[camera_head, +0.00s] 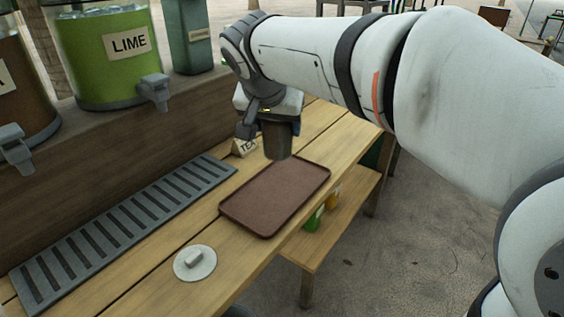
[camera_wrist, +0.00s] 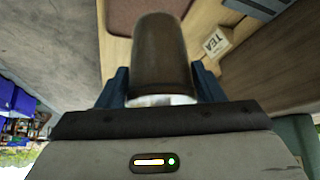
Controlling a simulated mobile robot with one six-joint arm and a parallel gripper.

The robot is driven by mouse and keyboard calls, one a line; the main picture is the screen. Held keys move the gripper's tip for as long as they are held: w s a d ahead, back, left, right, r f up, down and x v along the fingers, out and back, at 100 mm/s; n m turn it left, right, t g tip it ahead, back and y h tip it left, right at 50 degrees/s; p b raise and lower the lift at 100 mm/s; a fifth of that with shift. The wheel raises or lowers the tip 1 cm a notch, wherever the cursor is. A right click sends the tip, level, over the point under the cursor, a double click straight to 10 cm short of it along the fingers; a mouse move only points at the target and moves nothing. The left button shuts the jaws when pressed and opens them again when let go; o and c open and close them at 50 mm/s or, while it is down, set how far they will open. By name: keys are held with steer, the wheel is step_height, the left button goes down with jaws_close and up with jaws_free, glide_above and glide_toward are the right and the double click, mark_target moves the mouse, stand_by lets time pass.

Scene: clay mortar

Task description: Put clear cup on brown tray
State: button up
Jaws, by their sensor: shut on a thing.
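My gripper (camera_head: 272,118) is shut on a dark brown-looking cup (camera_head: 278,143), which hangs below it, roughly upright. The cup seems see-through with dark contents or a dark background; I cannot tell which. In the wrist view the cup (camera_wrist: 162,52) sits between the two blue fingers, with a pale rim near the palm. The brown tray (camera_head: 275,196) lies flat and empty on the wooden counter. The cup is at the tray's far edge in the head view; I cannot tell its exact height. Part of the tray (camera_wrist: 122,14) also shows beyond the cup in the wrist view.
A small TEA sign (camera_head: 244,147) stands close left of the cup. A slotted grey drip grate (camera_head: 120,235) runs along the counter below the LIME dispenser (camera_head: 105,58). A round white lid (camera_head: 195,263) lies in front of the tray. A lower shelf holds small cartons (camera_head: 315,218).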

mark_target(275, 160)
steer(key=shift+w+f, duration=0.15)
steer(key=shift+w, duration=0.1)
step_height(275, 160, down, 6)
steer(key=b, duration=0.2)
steer(key=shift+w+f+b, duration=0.1)
steer(key=shift+w+b, duration=0.05)
steer(key=shift+b, duration=0.25)
steer(key=shift+f+b, duration=0.6)
steer(key=shift+f, duration=1)
steer(key=shift+f, duration=0.1)
steer(key=shift+f+b, duration=0.15)
steer(key=shift+b, duration=0.15)
steer(key=o, duration=1.3)
